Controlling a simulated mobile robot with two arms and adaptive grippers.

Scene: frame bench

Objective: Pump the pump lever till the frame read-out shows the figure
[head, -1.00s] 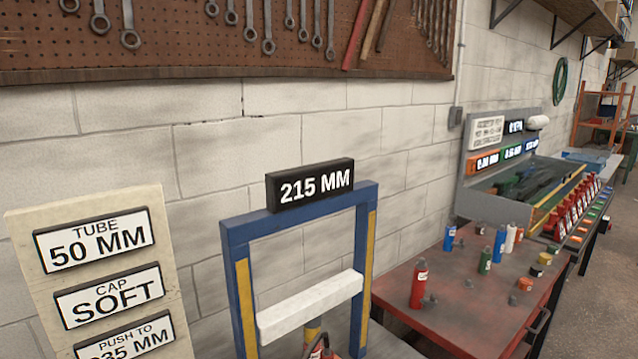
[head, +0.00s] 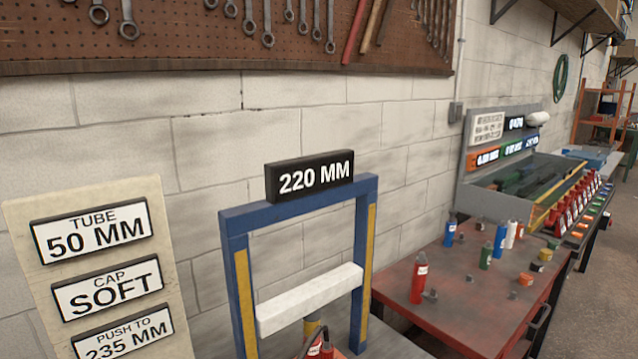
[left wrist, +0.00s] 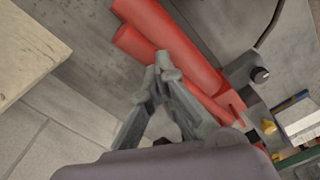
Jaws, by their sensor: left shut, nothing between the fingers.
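The frame read-out (head: 314,177) shows 220 MM on top of the blue press frame (head: 236,270). The sign board (head: 30,225) at the left carries a plate (head: 122,338) reading PUSH TO 235 MM, below plates for tube 50 MM and cap soft. In the left wrist view, my left gripper (left wrist: 165,66) is shut and empty, its fingertips over or against long red cylindrical parts (left wrist: 175,30). I cannot tell which of these is the pump lever, or whether the fingers touch it. Red parts (head: 322,349) also show at the head view's bottom edge. My right gripper is not in view.
A white crossbar (head: 310,299) spans the frame. A red table (head: 455,315) to the right holds several bottles and small pots. A grey bench with a tray (head: 490,203) stands beyond. A block wall and a tool pegboard (head: 180,40) are behind.

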